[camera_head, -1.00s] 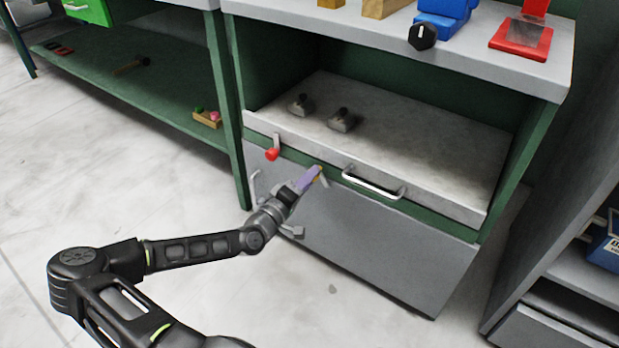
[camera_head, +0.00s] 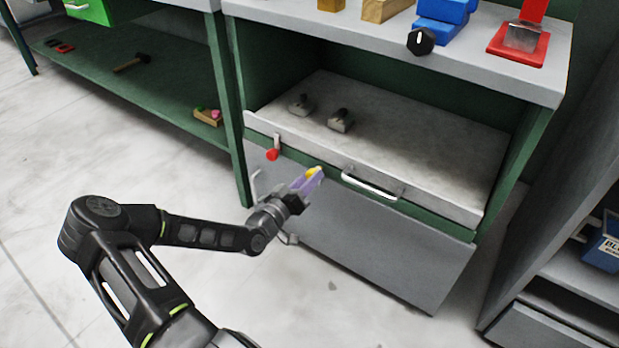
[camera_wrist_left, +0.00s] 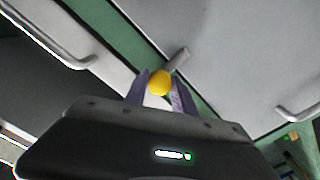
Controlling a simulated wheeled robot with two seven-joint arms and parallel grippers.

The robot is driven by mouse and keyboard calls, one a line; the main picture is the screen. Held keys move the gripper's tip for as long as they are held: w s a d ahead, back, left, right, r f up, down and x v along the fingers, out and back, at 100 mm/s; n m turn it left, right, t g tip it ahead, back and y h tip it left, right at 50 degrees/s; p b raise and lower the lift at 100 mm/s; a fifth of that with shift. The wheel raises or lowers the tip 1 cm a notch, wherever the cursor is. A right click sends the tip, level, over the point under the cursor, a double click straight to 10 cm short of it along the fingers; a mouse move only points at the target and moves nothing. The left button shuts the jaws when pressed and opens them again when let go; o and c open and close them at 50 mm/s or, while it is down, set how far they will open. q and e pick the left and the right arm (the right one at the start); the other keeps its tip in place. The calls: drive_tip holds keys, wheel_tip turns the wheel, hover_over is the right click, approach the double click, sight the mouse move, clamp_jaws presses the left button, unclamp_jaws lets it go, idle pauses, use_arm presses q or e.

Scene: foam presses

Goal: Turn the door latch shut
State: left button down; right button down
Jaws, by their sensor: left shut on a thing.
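A latch with a yellow knob (camera_head: 313,172) sits at the green rail just above the grey door (camera_head: 370,245). My left gripper (camera_head: 312,177) has its purple fingers around this knob and is shut on it. In the left wrist view the yellow knob (camera_wrist_left: 159,83) lies between the two fingertips, and a short grey lever (camera_wrist_left: 179,58) runs from it over the green rail. In the head view the lever is hidden by the gripper. The door lies against the cabinet front below the rail, as far as I can tell. My right gripper is not in view.
A lever with a red knob (camera_head: 272,154) hangs left of my gripper on the grey tray's front (camera_head: 330,160). A white handle (camera_head: 372,184) is to the right. A green shelf (camera_head: 150,90) stands at left, another cabinet (camera_head: 570,270) at right. The floor at left is clear.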

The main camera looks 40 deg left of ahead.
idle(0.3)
use_arm(q)
drive_tip(key=c, duration=1.1)
unclamp_jaws()
drive_tip(key=shift+o, duration=0.2)
drive_tip(key=shift+s, duration=0.1)
drive_tip(key=s+p, duration=0.2)
drive_tip(key=s, duration=0.5)
drive_tip(key=shift+s, duration=0.35)
drive_tip(key=shift+d+f, duration=0.1)
